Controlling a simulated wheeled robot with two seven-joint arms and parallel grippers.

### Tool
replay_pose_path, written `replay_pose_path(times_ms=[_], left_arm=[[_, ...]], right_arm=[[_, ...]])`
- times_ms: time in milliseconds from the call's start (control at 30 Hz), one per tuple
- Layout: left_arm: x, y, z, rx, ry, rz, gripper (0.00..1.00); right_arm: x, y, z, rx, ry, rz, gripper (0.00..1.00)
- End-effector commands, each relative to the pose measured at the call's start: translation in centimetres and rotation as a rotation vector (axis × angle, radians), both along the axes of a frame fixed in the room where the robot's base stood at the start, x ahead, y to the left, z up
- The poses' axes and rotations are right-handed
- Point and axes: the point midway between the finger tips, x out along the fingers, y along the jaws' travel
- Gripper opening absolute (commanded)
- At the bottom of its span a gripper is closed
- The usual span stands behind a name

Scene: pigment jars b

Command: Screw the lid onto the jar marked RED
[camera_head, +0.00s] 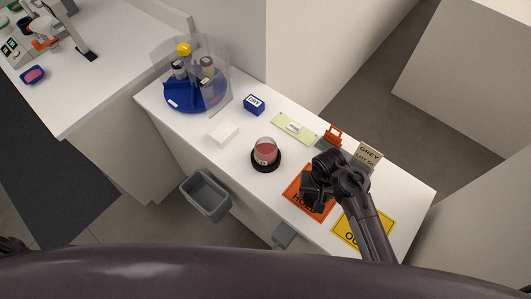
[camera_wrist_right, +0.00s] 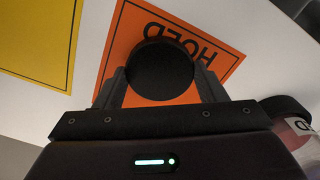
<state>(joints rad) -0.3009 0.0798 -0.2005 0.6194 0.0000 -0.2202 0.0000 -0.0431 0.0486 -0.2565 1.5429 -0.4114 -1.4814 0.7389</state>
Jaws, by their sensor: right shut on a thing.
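A clear glass jar (camera_head: 265,150) with red-pink contents stands upright in a black round holder (camera_head: 266,167) near the middle of the white counter. Its top shows no dark lid. The jar also shows at the right edge of the right wrist view (camera_wrist_right: 297,136), where only part of its label, ending in D, is readable. My right gripper (camera_head: 313,192) is over the orange HOLD mat, to the right of the jar. In the right wrist view its fingers are shut on a black round lid (camera_wrist_right: 160,70). My left gripper is out of view.
The orange HOLD mat (camera_head: 291,188) and a yellow mat (camera_head: 350,229) lie on the counter. A blue carousel (camera_head: 190,101) with jars and clear panels stands at the far left. A white block (camera_head: 223,132), blue DRY box (camera_head: 254,104) and green plate (camera_head: 283,123) surround the jar loosely.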

Motion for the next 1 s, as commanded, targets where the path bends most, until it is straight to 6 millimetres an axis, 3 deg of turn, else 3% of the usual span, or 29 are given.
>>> replay_pose_path(times_ms=[367, 600, 1000], left_arm=[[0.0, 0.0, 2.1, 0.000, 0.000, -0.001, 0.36], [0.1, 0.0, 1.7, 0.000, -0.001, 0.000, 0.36], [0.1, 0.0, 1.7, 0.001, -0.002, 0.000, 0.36]], right_arm=[[0.0, 0.0, 2.9, 0.001, -0.001, -0.001, 0.37], [0.0, 0.1, 4.5, 0.002, -0.002, -0.002, 0.37], [0.0, 0.0, 5.0, 0.000, 0.000, 0.000, 0.37]])
